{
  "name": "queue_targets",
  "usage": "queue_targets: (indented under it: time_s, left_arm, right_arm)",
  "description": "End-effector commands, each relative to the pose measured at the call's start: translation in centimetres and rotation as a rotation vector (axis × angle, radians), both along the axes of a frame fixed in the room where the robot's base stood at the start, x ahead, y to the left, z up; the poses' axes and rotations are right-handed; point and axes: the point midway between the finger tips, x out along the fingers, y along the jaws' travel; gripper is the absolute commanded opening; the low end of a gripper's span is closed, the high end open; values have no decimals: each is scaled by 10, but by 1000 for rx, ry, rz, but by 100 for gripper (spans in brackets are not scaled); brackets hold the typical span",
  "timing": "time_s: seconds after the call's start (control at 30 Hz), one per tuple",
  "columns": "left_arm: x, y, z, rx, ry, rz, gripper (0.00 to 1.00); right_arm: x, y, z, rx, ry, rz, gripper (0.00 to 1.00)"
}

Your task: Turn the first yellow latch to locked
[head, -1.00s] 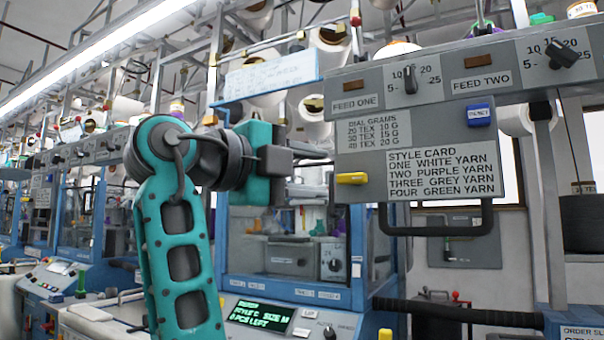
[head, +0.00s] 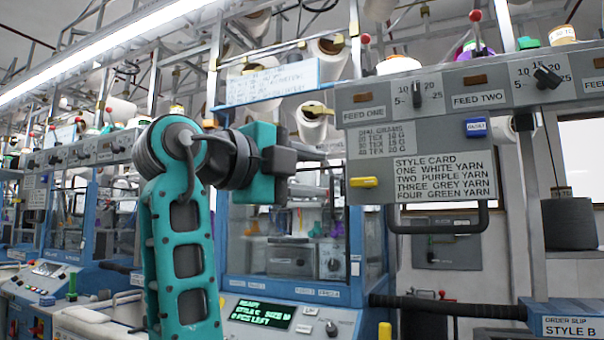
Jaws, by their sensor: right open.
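The yellow latch (head: 363,182) is a short yellow bar on the lower left of the grey feed panel (head: 375,215), beside the style card. It lies about horizontal. My right gripper (head: 318,174) is at the end of the teal arm, pointing right, to the left of the latch and apart from it. Its jaws are open with nothing seen between them. My left gripper is not in view.
A black handle bar (head: 440,228) hangs under the panel. Dials (head: 417,95) and a blue button (head: 476,128) are on it. A blue-framed knitting machine (head: 290,297) with a lit display (head: 257,314) stands behind my arm. Another yellow piece (head: 385,331) is lower down.

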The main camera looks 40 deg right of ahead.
Motion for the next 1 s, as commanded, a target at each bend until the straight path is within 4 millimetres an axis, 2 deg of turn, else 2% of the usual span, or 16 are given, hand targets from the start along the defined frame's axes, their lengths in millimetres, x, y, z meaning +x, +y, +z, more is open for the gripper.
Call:
queue_targets:
  time_s: [0.87,1.0]
  left_arm:
    - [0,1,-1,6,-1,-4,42]
    - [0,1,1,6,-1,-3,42]
  right_arm:
    - [-2,-5,0,-1,-1,-1,44]
    - [9,-6,-5,-16,46,19,44]
